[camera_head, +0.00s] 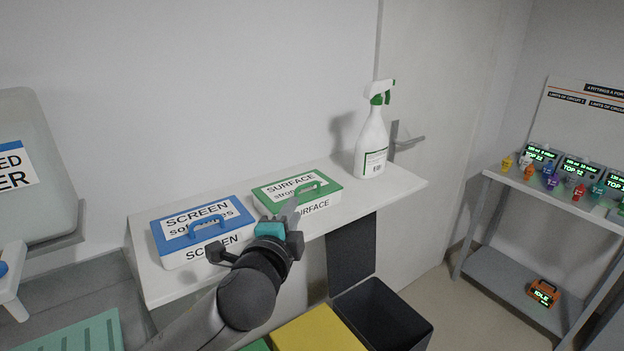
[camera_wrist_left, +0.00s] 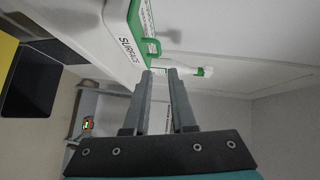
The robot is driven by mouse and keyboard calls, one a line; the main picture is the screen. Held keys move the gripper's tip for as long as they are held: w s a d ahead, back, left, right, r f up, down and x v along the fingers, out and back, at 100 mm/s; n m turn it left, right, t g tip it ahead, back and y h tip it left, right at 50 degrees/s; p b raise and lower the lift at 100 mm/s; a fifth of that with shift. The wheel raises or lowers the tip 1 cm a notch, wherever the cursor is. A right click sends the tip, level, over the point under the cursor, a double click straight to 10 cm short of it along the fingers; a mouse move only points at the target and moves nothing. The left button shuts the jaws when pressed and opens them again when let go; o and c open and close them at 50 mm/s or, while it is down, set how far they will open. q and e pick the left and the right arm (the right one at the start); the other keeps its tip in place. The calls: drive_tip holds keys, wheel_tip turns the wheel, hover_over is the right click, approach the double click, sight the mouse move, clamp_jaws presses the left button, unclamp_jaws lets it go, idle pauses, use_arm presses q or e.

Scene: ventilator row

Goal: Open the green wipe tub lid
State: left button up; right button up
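The green wipe tub (camera_head: 318,209) is white, labelled SURFACE, and stands on a white shelf. Its green lid (camera_head: 331,187) lies flat and closed, with a raised green handle (camera_head: 306,188) on top. The lid's handle also shows in the left wrist view (camera_wrist_left: 151,46), just beyond the fingertips. My left gripper (camera_head: 291,208) is at the front left of the tub, near the handle, and hides part of the tub's front. In the left wrist view my left gripper (camera_wrist_left: 160,72) has its fingers apart with nothing between them. My right gripper is not in view.
A blue-lidded SCREEN tub (camera_head: 205,255) stands left of the green one. A white spray bottle (camera_head: 371,145) stands behind right on the shelf (camera_head: 400,187). Below are a black bin (camera_head: 385,315) and a yellow lid (camera_head: 318,332). A rack (camera_head: 515,275) stands at right.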

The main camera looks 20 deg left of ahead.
sight(308, 185)
use_arm(q)
drive_tip(key=x, duration=0.9)
drive_tip(key=shift+w+f, duration=0.1)
drive_tip(key=shift+w, duration=0.1)
drive_tip(key=x, duration=0.4)
drive_tip(key=shift+b, duration=0.4)
drive_tip(key=shift+w+a+f, duration=0.15)
drive_tip(key=shift+w+a, duration=0.05)
drive_tip(key=shift+w, duration=0.3)
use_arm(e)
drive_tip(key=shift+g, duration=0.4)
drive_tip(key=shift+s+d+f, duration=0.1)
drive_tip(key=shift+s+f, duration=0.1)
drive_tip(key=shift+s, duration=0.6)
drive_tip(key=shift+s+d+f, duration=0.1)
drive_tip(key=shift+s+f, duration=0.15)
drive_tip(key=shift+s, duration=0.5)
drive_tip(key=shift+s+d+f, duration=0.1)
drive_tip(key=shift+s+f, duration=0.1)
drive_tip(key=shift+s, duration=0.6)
use_arm(q)
clamp_jaws()
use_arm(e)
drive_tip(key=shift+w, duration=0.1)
